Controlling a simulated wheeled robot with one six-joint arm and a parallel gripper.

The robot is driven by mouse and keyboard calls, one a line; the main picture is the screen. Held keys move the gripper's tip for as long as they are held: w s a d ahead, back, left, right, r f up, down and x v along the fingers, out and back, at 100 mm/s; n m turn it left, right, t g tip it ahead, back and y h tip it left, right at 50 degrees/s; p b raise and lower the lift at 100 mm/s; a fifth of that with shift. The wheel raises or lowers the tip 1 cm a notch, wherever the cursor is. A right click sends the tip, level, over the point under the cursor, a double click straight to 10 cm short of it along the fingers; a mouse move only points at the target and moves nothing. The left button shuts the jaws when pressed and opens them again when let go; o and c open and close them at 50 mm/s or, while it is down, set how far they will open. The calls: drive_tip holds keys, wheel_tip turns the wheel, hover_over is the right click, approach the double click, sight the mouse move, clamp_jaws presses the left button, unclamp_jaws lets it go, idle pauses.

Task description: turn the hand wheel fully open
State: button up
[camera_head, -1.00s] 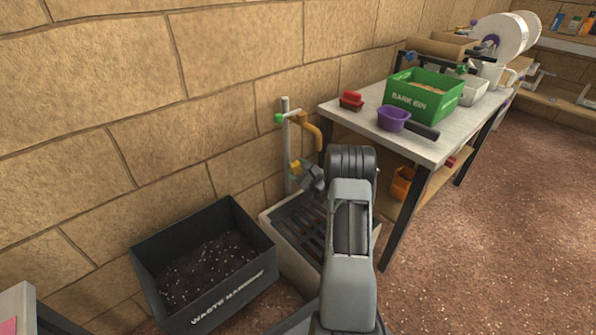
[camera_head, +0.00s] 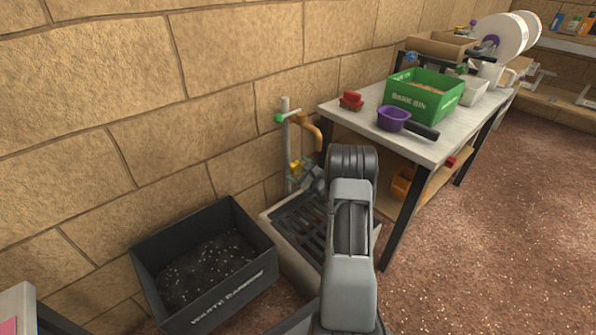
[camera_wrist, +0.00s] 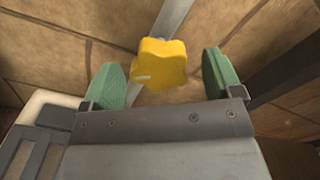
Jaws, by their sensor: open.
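The yellow hand wheel (camera_wrist: 160,64) is in the wrist view, between and a little beyond the two green fingertips of my gripper (camera_wrist: 165,78). The fingers are apart, with a gap on each side of the wheel. In the head view the hand wheel (camera_head: 295,167) shows small and partly covered, low on the grey standpipe (camera_head: 286,135). My gripper (camera_head: 303,176) is right beside it there. A brass spout (camera_head: 314,128) and a green fitting (camera_head: 279,118) sit higher on the pipe. How far the wheel is turned cannot be told.
A grated basin (camera_head: 300,225) stands below the pipe against the stone wall. A black waste bin (camera_head: 205,265) is to its left. A workbench (camera_head: 355,110) at right holds a green bark bin (camera_head: 424,97) and a purple pan (camera_head: 393,118).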

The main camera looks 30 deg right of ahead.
sight(298, 169)
drive_tip(key=shift+s+d, duration=0.15)
drive_tip(key=shift+s, duration=0.75)
drive_tip(key=shift+s+d, duration=0.1)
drive_tip(key=shift+s, duration=0.8)
drive_tip(key=shift+r+m+p, duration=0.2)
drive_tip(key=shift+m+p, duration=0.5)
drive_tip(key=m+p, duration=0.2)
drive_tip(key=m, duration=0.1)
drive_tip(key=shift+r+m, duration=0.1)
drive_tip(key=shift+m, duration=0.2)
drive_tip(key=m+p, duration=0.3)
drive_tip(key=m, duration=0.3)
drive_tip(key=shift+m, duration=0.4)
drive_tip(key=m+p, duration=0.3)
drive_tip(key=m, duration=0.3)
drive_tip(key=shift+m, duration=0.4)
drive_tip(key=m, duration=0.1)
drive_tip(key=m+p, duration=0.1)
drive_tip(key=m, duration=0.3)
drive_tip(key=shift+f, duration=0.3)
